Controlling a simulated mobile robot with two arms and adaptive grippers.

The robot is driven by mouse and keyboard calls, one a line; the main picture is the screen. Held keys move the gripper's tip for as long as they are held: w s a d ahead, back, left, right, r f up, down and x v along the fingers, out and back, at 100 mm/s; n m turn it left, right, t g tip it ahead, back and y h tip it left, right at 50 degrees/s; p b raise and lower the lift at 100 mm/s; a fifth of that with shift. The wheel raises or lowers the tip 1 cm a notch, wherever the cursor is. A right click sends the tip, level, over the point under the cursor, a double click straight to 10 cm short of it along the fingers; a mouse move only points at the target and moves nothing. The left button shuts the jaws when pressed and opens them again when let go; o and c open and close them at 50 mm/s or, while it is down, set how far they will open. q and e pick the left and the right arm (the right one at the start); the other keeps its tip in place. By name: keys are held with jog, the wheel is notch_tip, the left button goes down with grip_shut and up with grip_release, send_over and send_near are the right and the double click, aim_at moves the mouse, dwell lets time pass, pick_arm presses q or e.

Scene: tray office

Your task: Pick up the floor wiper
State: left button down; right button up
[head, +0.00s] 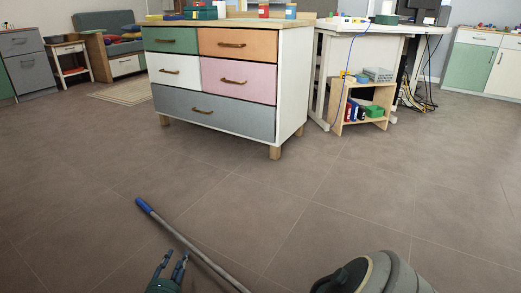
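The floor wiper's grey pole (193,247) with a blue end grip (143,205) runs from the left middle down to the bottom edge. Its lower end and head are out of the frame.
A chest of drawers (222,111) on wooden legs stands ahead. A small wooden shelf (363,103) stands beside a white desk (370,28) on the right, with dark cables (412,98) near it. The tiled floor (330,195) in the middle is clear.

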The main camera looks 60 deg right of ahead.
aim_at(184, 244)
jog(key=b+x, duration=0.2)
jog(key=x, duration=0.3)
jog(key=shift+d+f+b, duration=0.1)
jog(key=shift+d+b, duration=0.05)
jog(key=shift+b, duration=0.15)
jog(key=b+x, duration=0.3)
jog(key=x, duration=0.1)
jog(key=shift+w+d+f, duration=0.1)
jog(key=shift+w+d, duration=0.05)
jog(key=shift+w, duration=0.05)
jog(key=shift+w+d, duration=0.15)
jog(key=shift+d, duration=0.15)
jog(key=shift+r, duration=0.2)
grip_shut()
